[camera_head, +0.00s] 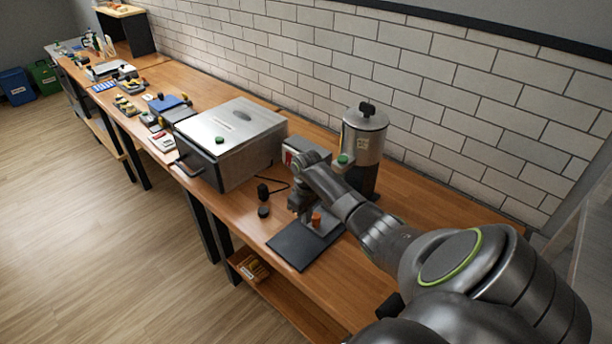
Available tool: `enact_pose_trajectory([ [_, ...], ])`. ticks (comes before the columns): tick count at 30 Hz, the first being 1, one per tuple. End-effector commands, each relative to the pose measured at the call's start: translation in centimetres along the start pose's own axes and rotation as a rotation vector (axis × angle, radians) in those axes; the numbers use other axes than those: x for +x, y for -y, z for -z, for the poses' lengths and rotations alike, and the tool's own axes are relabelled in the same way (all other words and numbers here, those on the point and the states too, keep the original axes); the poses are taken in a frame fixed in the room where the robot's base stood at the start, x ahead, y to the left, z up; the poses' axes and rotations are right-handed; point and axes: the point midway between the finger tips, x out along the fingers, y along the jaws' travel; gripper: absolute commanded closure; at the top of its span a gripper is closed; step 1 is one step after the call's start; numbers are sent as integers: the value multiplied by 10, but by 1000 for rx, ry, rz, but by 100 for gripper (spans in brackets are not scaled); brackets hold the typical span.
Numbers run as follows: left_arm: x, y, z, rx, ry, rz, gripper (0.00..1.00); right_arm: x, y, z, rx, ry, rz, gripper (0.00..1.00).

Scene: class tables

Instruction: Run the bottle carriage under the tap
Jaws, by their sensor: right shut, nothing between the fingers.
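A steel cylindrical dispenser (362,138) with a black lid knob stands on the table against the brick wall. A green-marked part, perhaps its tap (343,160), shows low on its front, just behind my right arm. A small orange-brown bottle (316,221) stands by a dark flat plate (293,247) at the table's front. I cannot tell which part is the carriage. My right gripper (303,214) points down just left of the bottle, shut and empty. Whether it touches anything is unclear. My arm hides part of the dispenser's base. My left gripper is not in view.
A large steel box (231,135) with a front handle stands left of the gripper. Small black objects (263,191) and a cable lie between. More tables with several tools run to the far left. Bare tabletop (425,206) lies right of the dispenser.

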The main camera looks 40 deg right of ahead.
Motion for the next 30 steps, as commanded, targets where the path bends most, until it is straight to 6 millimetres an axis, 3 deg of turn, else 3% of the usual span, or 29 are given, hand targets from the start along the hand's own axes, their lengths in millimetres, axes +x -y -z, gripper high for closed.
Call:
enact_pose_trajectory([
  [16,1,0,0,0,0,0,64,-42,0,0,0,-2,-1,100],
  [30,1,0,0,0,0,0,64,-44,0,0,0,-1,0,100],
])
